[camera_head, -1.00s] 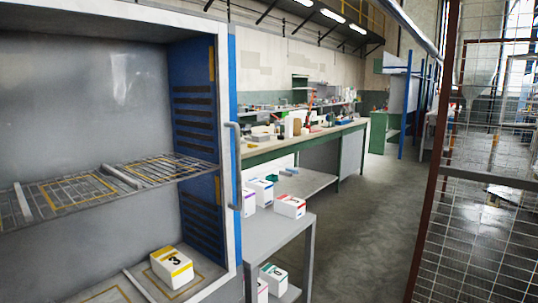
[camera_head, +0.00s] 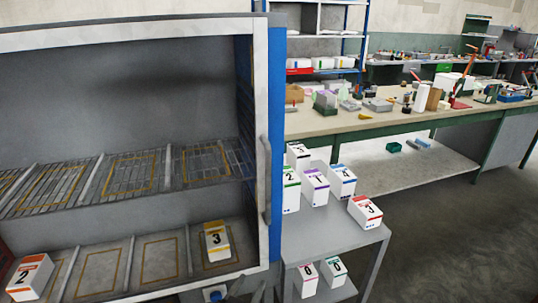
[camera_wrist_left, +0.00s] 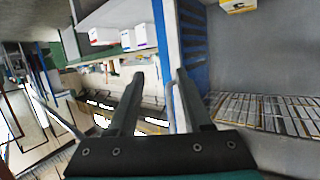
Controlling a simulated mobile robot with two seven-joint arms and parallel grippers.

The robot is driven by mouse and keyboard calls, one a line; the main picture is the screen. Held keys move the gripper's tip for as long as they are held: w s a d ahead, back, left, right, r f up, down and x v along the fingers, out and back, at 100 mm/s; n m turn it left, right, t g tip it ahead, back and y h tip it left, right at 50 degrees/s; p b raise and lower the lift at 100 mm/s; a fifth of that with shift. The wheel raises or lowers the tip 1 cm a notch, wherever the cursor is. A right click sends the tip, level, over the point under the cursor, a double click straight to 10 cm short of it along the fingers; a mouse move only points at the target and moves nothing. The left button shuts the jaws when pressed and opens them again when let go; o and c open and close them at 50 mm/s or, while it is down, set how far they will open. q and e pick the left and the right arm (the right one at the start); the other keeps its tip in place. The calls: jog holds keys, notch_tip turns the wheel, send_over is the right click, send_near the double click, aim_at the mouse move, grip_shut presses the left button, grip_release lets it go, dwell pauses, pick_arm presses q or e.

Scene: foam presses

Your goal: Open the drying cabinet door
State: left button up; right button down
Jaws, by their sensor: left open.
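The drying cabinet (camera_head: 130,33) fills the left of the head view, with a grey front frame and blue side. Its upright bar handle (camera_head: 264,180) is on the right edge of the frame. The front looks shut; I see the shelves through it. My left gripper (camera_head: 250,287) is partly in view at the bottom edge, below the handle. In the left wrist view my left gripper (camera_wrist_left: 160,75) is open and empty, and the handle (camera_wrist_left: 172,105) shows as a pale curved bar near the right finger. My right gripper is not in view.
Inside the cabinet are a box marked 3 (camera_head: 217,241) and a box marked 2 (camera_head: 30,277). A grey side table (camera_head: 320,238) with several white boxes stands close to the cabinet's right. A long workbench (camera_head: 390,124) is behind. Open floor lies at the right.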

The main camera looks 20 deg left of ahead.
pick_arm(q)
notch_tip(320, 180, up, 13)
jog(key=w+t+p, duration=0.1)
jog(key=t+p, duration=0.1)
jog(key=p, duration=0.1)
jog(key=t, duration=0.1)
send_near(267, 183)
jog(key=shift+n, duration=0.4)
jog(key=w+p, duration=0.1)
jog(key=w, duration=0.8)
jog(key=shift+f, duration=0.1)
jog(key=shift+w+d, duration=0.1)
jog(key=shift+w, duration=0.8)
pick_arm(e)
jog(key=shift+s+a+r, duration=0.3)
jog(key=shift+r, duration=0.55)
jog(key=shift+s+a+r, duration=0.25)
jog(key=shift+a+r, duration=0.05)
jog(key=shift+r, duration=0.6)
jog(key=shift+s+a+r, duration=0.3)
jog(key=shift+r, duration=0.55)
pick_arm(q)
jog(key=shift+c, duration=0.2)
grip_shut()
